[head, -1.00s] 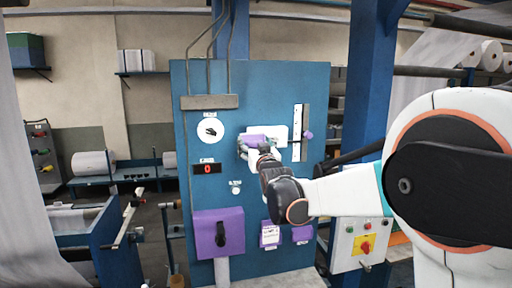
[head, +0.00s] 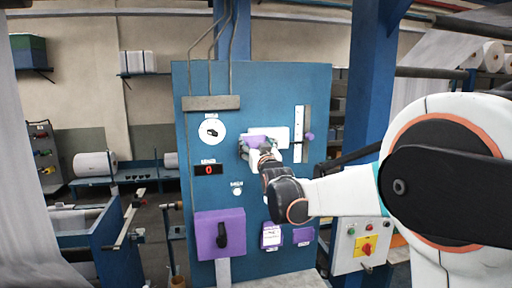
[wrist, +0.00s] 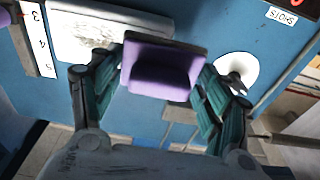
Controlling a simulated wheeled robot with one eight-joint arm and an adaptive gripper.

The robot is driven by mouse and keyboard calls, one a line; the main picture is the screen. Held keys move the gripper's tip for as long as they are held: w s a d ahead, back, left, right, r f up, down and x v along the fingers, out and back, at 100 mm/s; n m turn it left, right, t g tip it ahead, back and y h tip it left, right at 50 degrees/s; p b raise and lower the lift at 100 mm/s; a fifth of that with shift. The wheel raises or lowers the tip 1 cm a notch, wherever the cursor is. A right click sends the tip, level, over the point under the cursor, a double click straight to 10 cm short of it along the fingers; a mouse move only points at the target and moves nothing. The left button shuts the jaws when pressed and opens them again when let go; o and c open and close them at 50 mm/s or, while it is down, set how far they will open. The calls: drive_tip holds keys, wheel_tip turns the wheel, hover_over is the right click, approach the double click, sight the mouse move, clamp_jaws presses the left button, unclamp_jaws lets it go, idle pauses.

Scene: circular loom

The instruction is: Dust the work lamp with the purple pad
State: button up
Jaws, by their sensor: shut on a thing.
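My gripper (head: 258,150) is shut on the purple pad (head: 256,140) in front of the blue panel. In the wrist view the pad (wrist: 164,70) sits between the two green-lined fingers of my gripper (wrist: 160,80). A white rectangular plate, which looks like the work lamp (head: 283,137), is on the panel behind and right of the pad. In the wrist view this lamp (wrist: 85,38) shows to the left of the pad, its near edge partly behind the pad and a finger. I cannot tell whether pad and lamp touch.
A numbered white scale with a purple slider (head: 308,136) stands right of the lamp. A round white dial (head: 211,131) and a red display (head: 209,169) are to the left. A purple switch box (head: 220,233) juts out below. A blue post (head: 366,90) stands at the right.

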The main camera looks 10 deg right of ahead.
drive_tip(key=shift+w, duration=0.7)
drive_tip(key=shift+d, duration=0.15)
drive_tip(key=shift+d+b, duration=1.3)
drive_tip(key=shift+d, duration=5.25)
drive_tip(key=shift+a, duration=0.1)
drive_tip(key=a+b, duration=0.1)
drive_tip(key=a, duration=0.5)
drive_tip(key=shift+a, duration=0.3)
drive_tip(key=shift+a+b, duration=0.4)
drive_tip(key=shift+a, duration=2.9)
